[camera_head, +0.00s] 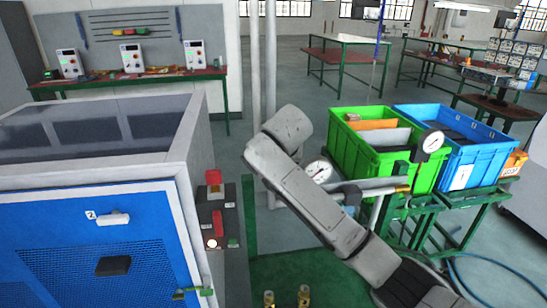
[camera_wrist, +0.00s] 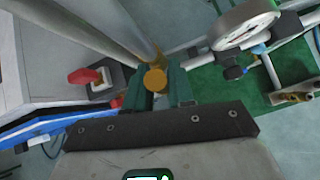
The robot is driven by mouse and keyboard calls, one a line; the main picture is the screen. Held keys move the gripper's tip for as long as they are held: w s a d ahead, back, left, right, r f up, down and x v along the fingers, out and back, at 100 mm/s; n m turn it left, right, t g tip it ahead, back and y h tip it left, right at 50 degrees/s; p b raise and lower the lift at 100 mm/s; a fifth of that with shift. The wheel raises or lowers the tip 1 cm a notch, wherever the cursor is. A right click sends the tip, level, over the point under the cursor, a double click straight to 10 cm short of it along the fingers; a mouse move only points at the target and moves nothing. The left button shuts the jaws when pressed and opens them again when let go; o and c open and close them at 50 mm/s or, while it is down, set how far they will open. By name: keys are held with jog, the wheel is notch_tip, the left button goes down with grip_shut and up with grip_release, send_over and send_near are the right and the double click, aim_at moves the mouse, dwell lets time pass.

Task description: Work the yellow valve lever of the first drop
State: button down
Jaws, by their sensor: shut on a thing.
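In the wrist view, my gripper (camera_wrist: 160,84) has its dark green fingers on either side of a round brass-yellow piece (camera_wrist: 155,77). The fingers are shut on it. This piece sits at the near end of a grey pipe (camera_wrist: 125,30). I cannot tell whether it is the yellow valve lever or a fitting by it; no lever handle shows clearly. In the head view my gripper is hidden by my arm. Two brass fittings, one (camera_head: 268,298) left of the other (camera_head: 304,295), stand at the bottom edge there.
A blue-doored cabinet (camera_head: 100,240) with a red switch box (camera_head: 213,195) stands left. A pressure gauge (camera_head: 319,171) and pipework are beside my arm; a gauge (camera_wrist: 245,25) is right of my gripper in the wrist view. Green (camera_head: 345,150) and blue crates (camera_head: 480,155) stand right.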

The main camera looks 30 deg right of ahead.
jog(key=shift+w+a+n+h+p, duration=0.15)
jog(key=shift+a+n+h+p, duration=0.2)
jog(key=shift+a+h, duration=0.2)
jog(key=c, duration=1.1)
grip_release()
jog(key=shift+o, duration=0.2)
jog(key=b+v, duration=0.1)
jog(key=v, duration=0.9)
jog(key=shift+a+r+b, duration=0.25)
jog(key=shift+r+b, duration=0.1)
